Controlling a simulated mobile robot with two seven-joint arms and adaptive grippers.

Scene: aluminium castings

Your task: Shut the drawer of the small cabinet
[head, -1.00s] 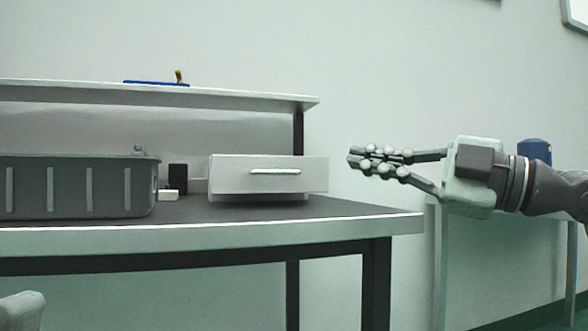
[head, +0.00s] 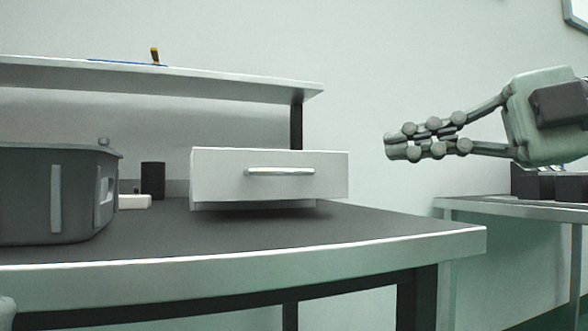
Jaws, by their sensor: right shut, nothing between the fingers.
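The small cabinet's drawer (head: 222,176) shows as a pale grey box front with a light bar handle (head: 281,171), on the dark table top. The drawer front overhangs a narrower base below it; how far it is pulled out I cannot tell from this near-frontal view. The cabinet body behind it is mostly hidden. My right gripper (head: 387,146) is to the right of the drawer, at about its height in the picture, pointing left with fingers together and empty. It is apart from the drawer.
A grey bin (head: 30,200) stands on the table (head: 380,226) at the left. A black object (head: 152,180) and a white block (head: 134,202) sit between bin and drawer. A shelf (head: 230,83) runs above. Another table (head: 500,207) with dark boxes stands at the right.

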